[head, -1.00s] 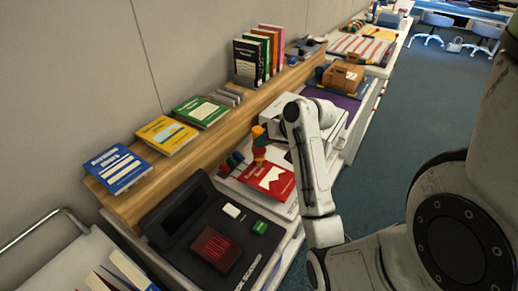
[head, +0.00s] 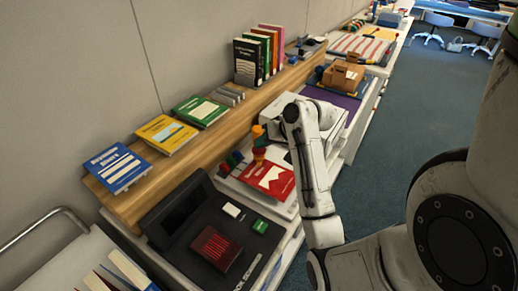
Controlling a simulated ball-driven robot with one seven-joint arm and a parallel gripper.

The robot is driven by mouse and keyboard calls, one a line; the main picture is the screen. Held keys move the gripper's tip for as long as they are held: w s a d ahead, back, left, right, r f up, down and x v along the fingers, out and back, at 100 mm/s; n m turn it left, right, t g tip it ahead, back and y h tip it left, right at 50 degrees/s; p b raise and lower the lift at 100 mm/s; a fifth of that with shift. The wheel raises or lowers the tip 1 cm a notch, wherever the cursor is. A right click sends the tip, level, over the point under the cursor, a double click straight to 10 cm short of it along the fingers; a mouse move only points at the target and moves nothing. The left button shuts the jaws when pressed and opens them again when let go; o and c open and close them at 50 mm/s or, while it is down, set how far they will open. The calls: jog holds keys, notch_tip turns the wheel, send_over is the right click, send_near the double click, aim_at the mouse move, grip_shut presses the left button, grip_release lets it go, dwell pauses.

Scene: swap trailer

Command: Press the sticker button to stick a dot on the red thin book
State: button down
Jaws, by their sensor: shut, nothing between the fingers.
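A thin red book (head: 268,181) with a white pattern on its cover lies flat on the white counter, just left of my arm. Behind it stands an upright orange, red and green object (head: 259,146). Small red, green and dark pieces (head: 233,161) sit to its left. I cannot tell which of these, if any, is the sticker button. No dot can be made out on the book's cover. My arm rises to the right of the book and bends at its top. My gripper cannot be made out.
A wooden shelf (head: 189,157) holding several books runs along the wall. Carpeted floor (head: 400,130) lies open at the right.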

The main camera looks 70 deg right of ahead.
aim_at(263, 150)
jog(key=shift+f, duration=0.4)
jog(key=shift+r, duration=0.1)
dwell(0.5)
jog(key=shift+r+p, duration=1.05)
jog(key=shift+p, duration=0.15)
notch_tip(263, 150, up, 5)
jog(key=p, duration=0.5)
jog(key=shift+s, duration=0.1)
dwell(0.6)
